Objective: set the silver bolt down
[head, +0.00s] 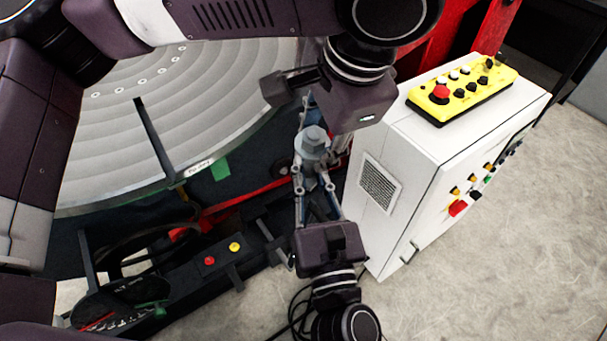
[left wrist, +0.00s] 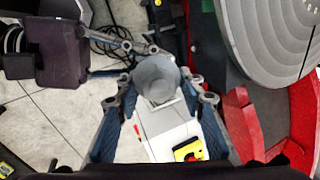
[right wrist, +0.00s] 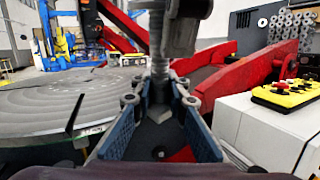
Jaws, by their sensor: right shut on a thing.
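The silver bolt (head: 312,141) is held up in the air in the middle of the head view, its grey six-sided part showing on top. My right gripper (head: 312,176) reaches up from below and is shut on it. In the right wrist view the bolt's threaded shaft (right wrist: 158,65) stands upright between the fingertips. My left gripper (left wrist: 160,101) comes in from above, close to the bolt. Its fingers are apart, and the bolt (left wrist: 157,76) shows between and beyond them in the left wrist view. Whether they touch it is unclear.
A large round grooved table (head: 110,150) fills the left. A white cabinet (head: 400,160) stands close on the right, with a yellow button panel (head: 462,92) on top. Red machine arms (right wrist: 255,65) lie behind. A dark box with buttons (head: 222,257) sits lower left. Floor is free at right.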

